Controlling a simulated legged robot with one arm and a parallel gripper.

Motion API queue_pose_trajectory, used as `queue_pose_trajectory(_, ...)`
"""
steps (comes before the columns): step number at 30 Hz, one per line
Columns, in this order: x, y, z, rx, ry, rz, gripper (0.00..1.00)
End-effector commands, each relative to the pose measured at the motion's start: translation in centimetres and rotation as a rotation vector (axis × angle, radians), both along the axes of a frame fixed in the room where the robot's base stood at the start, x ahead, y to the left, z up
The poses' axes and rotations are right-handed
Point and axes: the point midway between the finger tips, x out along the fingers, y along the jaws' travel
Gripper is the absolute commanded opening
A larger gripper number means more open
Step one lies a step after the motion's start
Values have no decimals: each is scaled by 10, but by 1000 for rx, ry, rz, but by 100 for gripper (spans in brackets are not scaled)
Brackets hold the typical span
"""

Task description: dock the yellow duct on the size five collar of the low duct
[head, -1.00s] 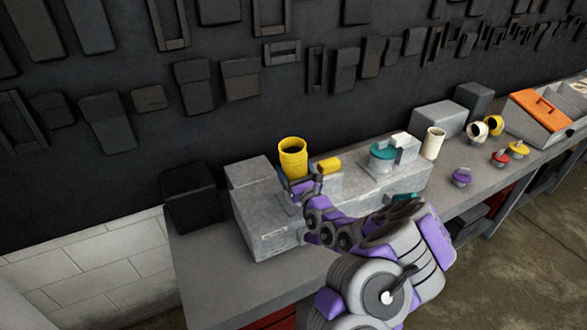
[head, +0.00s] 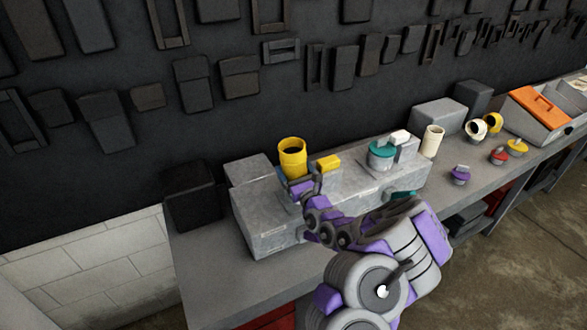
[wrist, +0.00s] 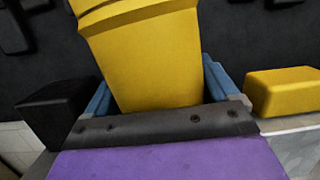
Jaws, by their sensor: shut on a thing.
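The yellow duct (head: 292,157) is an open-topped yellow cylinder standing near upright over the left part of the low duct (head: 262,228), a long grey metal box on the bench. My gripper (head: 303,184) is shut on the yellow duct from the front right. In the wrist view the yellow duct (wrist: 150,60) sits between the two blue-grey fingers and looks slightly tilted. The collar under the yellow duct is hidden, so I cannot tell whether the two touch. A yellow block (head: 329,162) is just right of the yellow duct, and it also shows in the wrist view (wrist: 285,92).
A teal-capped collar (head: 382,153) and a white-topped block (head: 404,147) stand on the low duct's right part. Purple, red and yellow caps (head: 461,174) lie right on the bench. A black box (head: 190,195) stands left.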

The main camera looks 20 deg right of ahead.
Motion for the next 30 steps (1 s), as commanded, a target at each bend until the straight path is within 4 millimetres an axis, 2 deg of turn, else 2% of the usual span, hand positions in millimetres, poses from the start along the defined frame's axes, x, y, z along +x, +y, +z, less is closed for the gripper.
queue_pose_trajectory(30, 0, 0, -16, 0, -2, 0, 11)
